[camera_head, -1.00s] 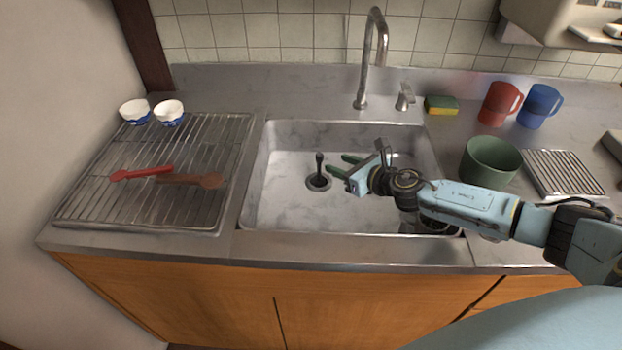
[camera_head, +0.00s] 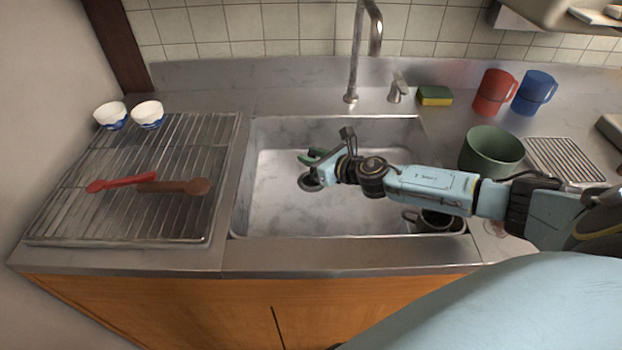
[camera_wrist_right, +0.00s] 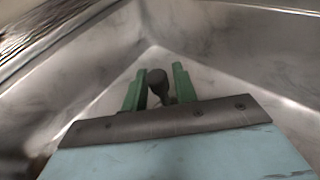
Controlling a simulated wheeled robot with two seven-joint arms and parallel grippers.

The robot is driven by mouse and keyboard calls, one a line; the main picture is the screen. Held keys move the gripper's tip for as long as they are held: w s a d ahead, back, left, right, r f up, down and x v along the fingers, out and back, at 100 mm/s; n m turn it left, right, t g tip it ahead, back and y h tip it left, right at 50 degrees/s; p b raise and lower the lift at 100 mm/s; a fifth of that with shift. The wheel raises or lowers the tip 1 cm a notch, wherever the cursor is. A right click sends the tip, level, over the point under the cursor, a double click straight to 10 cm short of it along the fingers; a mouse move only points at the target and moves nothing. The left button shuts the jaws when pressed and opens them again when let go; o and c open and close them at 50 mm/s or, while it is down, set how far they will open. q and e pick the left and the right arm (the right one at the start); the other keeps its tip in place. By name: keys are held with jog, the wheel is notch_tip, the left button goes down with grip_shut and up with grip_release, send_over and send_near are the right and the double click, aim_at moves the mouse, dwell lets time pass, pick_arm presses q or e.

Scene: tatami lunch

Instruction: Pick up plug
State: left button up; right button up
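The plug is a dark stem with a rounded knob (camera_wrist_right: 157,80), standing between the two green fingers in the right wrist view. My right gripper (camera_head: 311,158) is low in the sink, and its fingers are close together around the plug; the wrist view shows the fingers too (camera_wrist_right: 160,88). They look shut on the stem. A dark round base (camera_head: 309,183) shows just below the fingertips in the head view. I cannot tell whether it is clear of the sink floor. The lower plug is hidden by the gripper in the wrist view. My left gripper is not in view.
The steel sink (camera_head: 262,205) has walls all around. A dark cup (camera_head: 440,219) lies at its front right, under my arm. A green bowl (camera_head: 491,152), red mug (camera_head: 493,92) and blue mug (camera_head: 534,93) stand right. A wire rack (camera_head: 120,232) is left. The faucet (camera_head: 357,60) is behind.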

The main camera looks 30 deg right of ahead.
jog(key=shift+f, duration=0.1)
grip_shut()
